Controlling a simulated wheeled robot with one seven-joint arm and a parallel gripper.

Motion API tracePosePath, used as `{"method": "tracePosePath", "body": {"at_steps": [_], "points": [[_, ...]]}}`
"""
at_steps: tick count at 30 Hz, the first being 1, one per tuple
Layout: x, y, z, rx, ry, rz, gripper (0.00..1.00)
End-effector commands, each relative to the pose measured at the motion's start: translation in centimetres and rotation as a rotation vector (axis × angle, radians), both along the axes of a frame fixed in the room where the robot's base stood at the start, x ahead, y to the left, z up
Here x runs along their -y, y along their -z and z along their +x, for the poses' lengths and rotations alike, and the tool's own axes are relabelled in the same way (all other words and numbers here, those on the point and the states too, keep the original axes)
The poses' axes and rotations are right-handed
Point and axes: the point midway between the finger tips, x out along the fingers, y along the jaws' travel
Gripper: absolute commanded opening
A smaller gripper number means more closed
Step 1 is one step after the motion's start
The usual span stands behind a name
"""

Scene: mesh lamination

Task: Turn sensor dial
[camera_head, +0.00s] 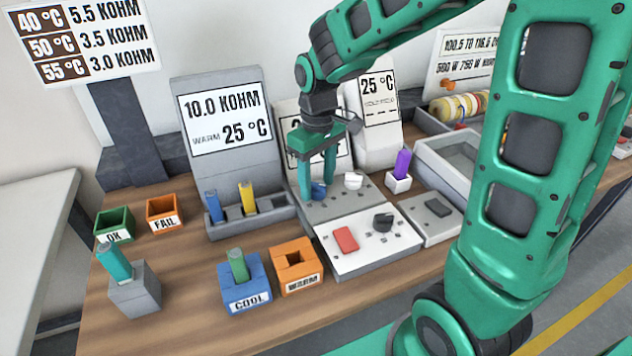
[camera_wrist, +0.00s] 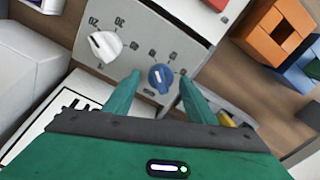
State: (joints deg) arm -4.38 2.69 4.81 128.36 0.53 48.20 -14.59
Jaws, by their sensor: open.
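A grey panel (camera_head: 340,210) carries a blue dial (camera_head: 318,190) and a white dial (camera_head: 353,181). In the wrist view the blue dial (camera_wrist: 160,78) has a light pointer mark and stands between my gripper's two green fingertips. The white dial (camera_wrist: 105,46) is to its left, outside the fingers. My gripper (camera_head: 317,190) points down over the blue dial and is open, with gaps seen on both sides of it in the wrist view. I cannot tell which dial is the sensor dial. My gripper partly hides the display behind it.
A display (camera_head: 222,118) reads 10.0 KOHM, warm 25 °C. In front are a white panel (camera_head: 335,266) with a red button (camera_head: 345,240) and black knob (camera_head: 383,221). Blue COOL (camera_head: 250,301) and orange WARM (camera_head: 297,283) blocks stand to its left. A purple piece (camera_head: 402,163) stands to the right.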

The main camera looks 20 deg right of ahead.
Motion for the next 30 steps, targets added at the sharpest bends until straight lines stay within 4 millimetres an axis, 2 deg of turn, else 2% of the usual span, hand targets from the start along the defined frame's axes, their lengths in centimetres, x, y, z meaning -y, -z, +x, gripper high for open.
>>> {"method": "tracePosePath", "body": {"at_steps": [15,21,30], "points": [[0.0,-8.6,0.2,0.003,0.001,0.000,0.51],[0.0,-10.0,0.1,0.000,0.001,0.000,0.51],[0.0,-10.1,0.1,-0.001,0.001,0.000,0.51]]}}
